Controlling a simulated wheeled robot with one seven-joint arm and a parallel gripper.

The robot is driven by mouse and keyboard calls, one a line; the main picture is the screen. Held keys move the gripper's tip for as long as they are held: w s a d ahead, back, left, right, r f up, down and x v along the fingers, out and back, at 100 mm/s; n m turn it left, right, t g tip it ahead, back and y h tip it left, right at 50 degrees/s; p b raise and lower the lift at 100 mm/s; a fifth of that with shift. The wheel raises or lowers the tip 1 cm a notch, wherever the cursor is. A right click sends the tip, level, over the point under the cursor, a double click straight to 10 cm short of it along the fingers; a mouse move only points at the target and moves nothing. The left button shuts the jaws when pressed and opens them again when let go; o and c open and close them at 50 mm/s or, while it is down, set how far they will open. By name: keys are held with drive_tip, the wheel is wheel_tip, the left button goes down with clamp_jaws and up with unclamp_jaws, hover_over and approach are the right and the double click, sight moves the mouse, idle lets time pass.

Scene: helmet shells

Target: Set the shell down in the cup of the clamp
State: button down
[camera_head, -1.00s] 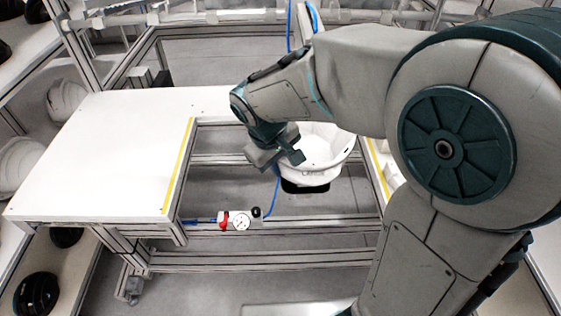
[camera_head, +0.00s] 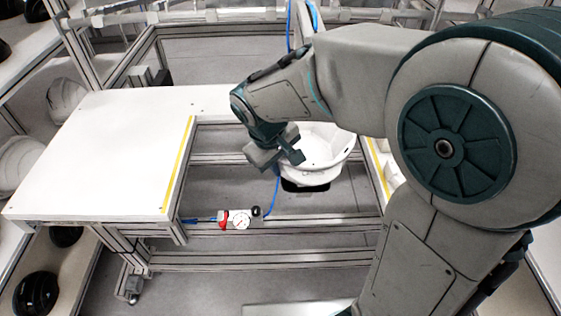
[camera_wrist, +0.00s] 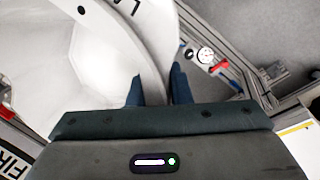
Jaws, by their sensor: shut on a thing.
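The white shell (camera_head: 322,147) is open side up over the gap in the table frame, right of the middle in the head view. My gripper (camera_head: 292,157) is at its left side, shut on the rim. In the wrist view the fingers of my gripper (camera_wrist: 155,86) stand on both sides of the shell wall (camera_wrist: 150,45), and the bowl of the shell fills the upper left. The dark clamp cup (camera_head: 305,186) shows just under the shell; most of it is hidden. I cannot tell whether the shell touches it.
A white tabletop (camera_head: 110,150) with a yellow strip lies to the left. A pressure gauge (camera_head: 240,219) with a red valve sits on the front rail of the frame. A blue hose (camera_head: 276,192) runs from there towards the clamp. White shells (camera_head: 18,160) lie on the left shelf.

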drive_tip(key=c, duration=1.3)
unclamp_jaws()
drive_tip(key=shift+o, duration=0.2)
drive_tip(key=p+v, duration=0.1)
drive_tip(key=v, duration=1.2)
drive_tip(key=shift+r, duration=0.35)
drive_tip(key=shift+s+a, duration=0.1)
drive_tip(key=shift+s, duration=0.05)
drive_tip(key=s+d+m, duration=0.1)
drive_tip(key=d, duration=0.1)
drive_tip(key=s+d+m+p, duration=0.1)
drive_tip(key=d, duration=0.2)
drive_tip(key=s+d+f+m+y+p, duration=0.1)
drive_tip(key=d, duration=0.2)
drive_tip(key=shift+s, duration=0.1)
drive_tip(key=s+d+f+m+y+p, duration=0.1)
drive_tip(key=s+d+f+m+p, duration=0.1)
drive_tip(key=s+d, duration=0.4)
drive_tip(key=f+m, duration=0.1)
drive_tip(key=m, duration=0.1)
drive_tip(key=shift+d+f+m+t, duration=0.35)
drive_tip(key=shift+f+m+t, duration=0.05)
